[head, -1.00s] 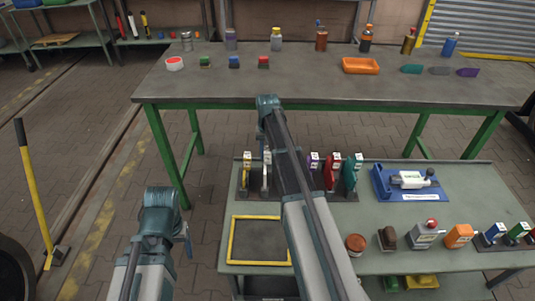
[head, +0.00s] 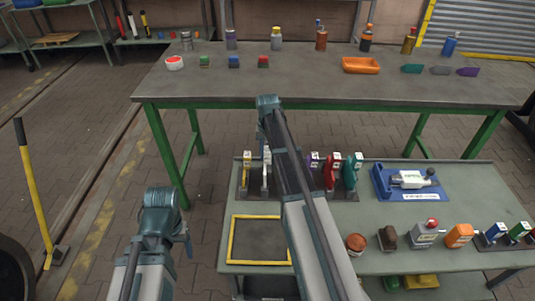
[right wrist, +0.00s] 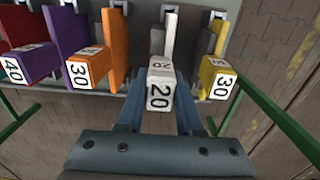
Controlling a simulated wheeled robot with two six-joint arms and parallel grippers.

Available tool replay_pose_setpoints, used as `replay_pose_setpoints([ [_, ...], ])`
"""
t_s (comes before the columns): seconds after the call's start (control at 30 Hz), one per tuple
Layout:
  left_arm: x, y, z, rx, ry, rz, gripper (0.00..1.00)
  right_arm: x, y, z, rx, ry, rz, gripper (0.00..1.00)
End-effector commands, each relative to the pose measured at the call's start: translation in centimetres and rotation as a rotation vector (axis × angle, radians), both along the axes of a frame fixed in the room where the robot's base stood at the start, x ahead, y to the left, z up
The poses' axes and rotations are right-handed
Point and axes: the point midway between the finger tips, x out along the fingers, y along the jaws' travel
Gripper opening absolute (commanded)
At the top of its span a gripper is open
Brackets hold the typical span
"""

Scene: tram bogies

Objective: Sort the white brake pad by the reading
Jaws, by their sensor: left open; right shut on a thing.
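The white brake pad (right wrist: 160,88) carries a label reading 20. My right gripper (right wrist: 160,112) is shut on its labelled block, with a blue finger on each side. The pad stands upright at the rack, between the yellow pad (right wrist: 216,75) and the orange pad (right wrist: 108,50). In the head view the white pad (head: 266,172) shows just left of my right arm, which hides the right gripper. A blue stand with a white device (head: 408,180) lies on the bench's right side; its reading is illegible.
The rack also holds a purple pad (head: 313,165), a red pad (head: 331,172) and a teal pad (head: 352,170). A yellow-framed area (head: 232,240) at the front left is empty. Several small items line the front right. An orange tray (head: 360,66) is on the far table.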

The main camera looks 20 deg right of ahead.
Motion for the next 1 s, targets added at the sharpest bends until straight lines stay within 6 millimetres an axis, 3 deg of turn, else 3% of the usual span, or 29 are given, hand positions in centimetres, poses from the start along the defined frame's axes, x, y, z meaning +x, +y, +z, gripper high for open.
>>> replay_pose_setpoints([
  [1.0,0.0,0.0,-2.3,0.000,0.000,0.000,0.72,0.0,0.0,-2.3,0.000,0.000,0.000,0.00],
])
